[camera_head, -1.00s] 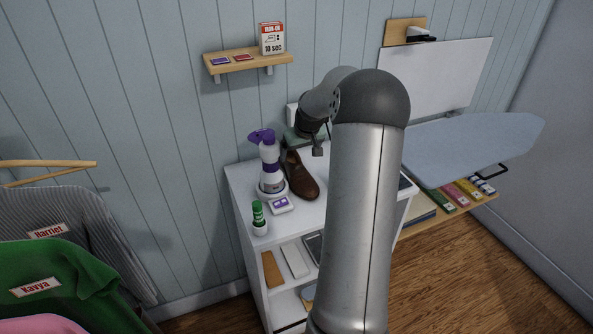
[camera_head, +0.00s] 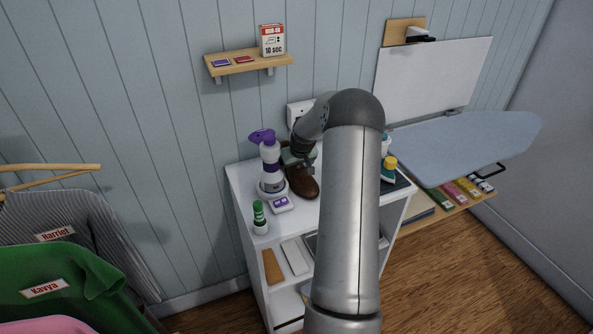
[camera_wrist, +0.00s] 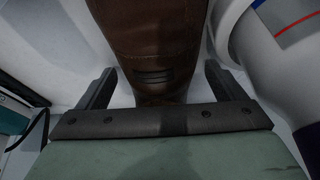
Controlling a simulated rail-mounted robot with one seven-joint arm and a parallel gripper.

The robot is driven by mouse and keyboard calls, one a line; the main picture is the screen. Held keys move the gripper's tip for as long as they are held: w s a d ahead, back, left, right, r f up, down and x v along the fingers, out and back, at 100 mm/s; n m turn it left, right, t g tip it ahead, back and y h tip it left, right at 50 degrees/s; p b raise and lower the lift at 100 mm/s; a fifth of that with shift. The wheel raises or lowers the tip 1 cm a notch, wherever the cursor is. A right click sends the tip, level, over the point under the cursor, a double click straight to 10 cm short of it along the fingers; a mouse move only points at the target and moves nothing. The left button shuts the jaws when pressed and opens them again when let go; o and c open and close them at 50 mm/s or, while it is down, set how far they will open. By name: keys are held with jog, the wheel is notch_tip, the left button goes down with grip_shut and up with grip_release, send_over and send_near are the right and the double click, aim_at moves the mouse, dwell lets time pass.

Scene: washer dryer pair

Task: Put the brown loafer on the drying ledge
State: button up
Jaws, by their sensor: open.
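The brown loafer (camera_head: 304,184) stands on the white top of a shelf unit, toe toward the front, beside a purple and white spray bottle. In the wrist view the loafer (camera_wrist: 152,45) runs between the two fingers of my gripper (camera_wrist: 153,88). The fingers are open, one on each side of the shoe, with gaps visible. In the head view my gripper (camera_head: 298,158) is over the shoe's rear part and hides it. I cannot pick out a drying ledge for certain; a small wooden wall shelf (camera_head: 240,66) hangs above the unit.
The spray bottle (camera_head: 269,165) stands close left of the loafer. A green-capped bottle (camera_head: 259,215) is at the unit's front left. A yellow-capped bottle (camera_head: 389,168) stands right. An ironing board (camera_head: 465,135) extends right. The wall shelf holds a box (camera_head: 272,40) and two small packets.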

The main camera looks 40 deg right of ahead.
jog(key=c, duration=1.3)
